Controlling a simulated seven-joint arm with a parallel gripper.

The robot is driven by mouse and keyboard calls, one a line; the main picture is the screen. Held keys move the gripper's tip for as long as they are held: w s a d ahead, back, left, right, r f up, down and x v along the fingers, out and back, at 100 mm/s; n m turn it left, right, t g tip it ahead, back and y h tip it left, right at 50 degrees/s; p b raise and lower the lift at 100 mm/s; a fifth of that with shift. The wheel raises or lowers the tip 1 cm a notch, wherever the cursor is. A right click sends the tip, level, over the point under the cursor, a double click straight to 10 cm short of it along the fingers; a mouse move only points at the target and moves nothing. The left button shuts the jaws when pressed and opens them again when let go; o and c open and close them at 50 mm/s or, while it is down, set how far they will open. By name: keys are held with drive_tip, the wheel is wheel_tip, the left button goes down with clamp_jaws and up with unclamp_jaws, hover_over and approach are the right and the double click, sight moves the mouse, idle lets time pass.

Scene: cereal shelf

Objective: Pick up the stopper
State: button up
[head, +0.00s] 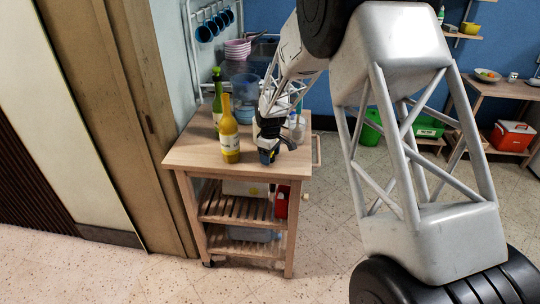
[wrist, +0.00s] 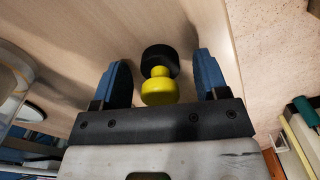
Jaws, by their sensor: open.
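The stopper (wrist: 159,92), yellow with a black end, is in the wrist view close to the wooden top of the cart. It lies between the two blue fingers of my gripper (wrist: 162,64), with a visible gap on each side. My gripper is open and holds nothing. In the head view my gripper (head: 268,154) is low over the right front part of the cart top (head: 195,153). The stopper cannot be made out there.
A yellow bottle (head: 229,140) stands on the cart left of my gripper, with a green bottle (head: 217,104) behind it. Clear containers (head: 297,130) stand to the right. The cart top's front left is free. A red item (head: 281,203) is on the shelf below.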

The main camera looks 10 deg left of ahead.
idle(0.3)
drive_tip(key=c, duration=0.9)
drive_tip(key=shift+c, duration=0.2)
drive_tip(key=shift+r, duration=0.1)
drive_tip(key=shift+r, duration=0.75)
wheel_tip(320, 180, up, 2)
drive_tip(key=shift+r, duration=0.1)
drive_tip(key=s+d, duration=0.2)
drive_tip(key=s, duration=0.5)
drive_tip(key=s+d+r, duration=0.1)
drive_tip(key=s+d, duration=0.2)
drive_tip(key=s, duration=0.5)
drive_tip(key=shift+d, duration=0.15)
drive_tip(key=shift+r, duration=0.1)
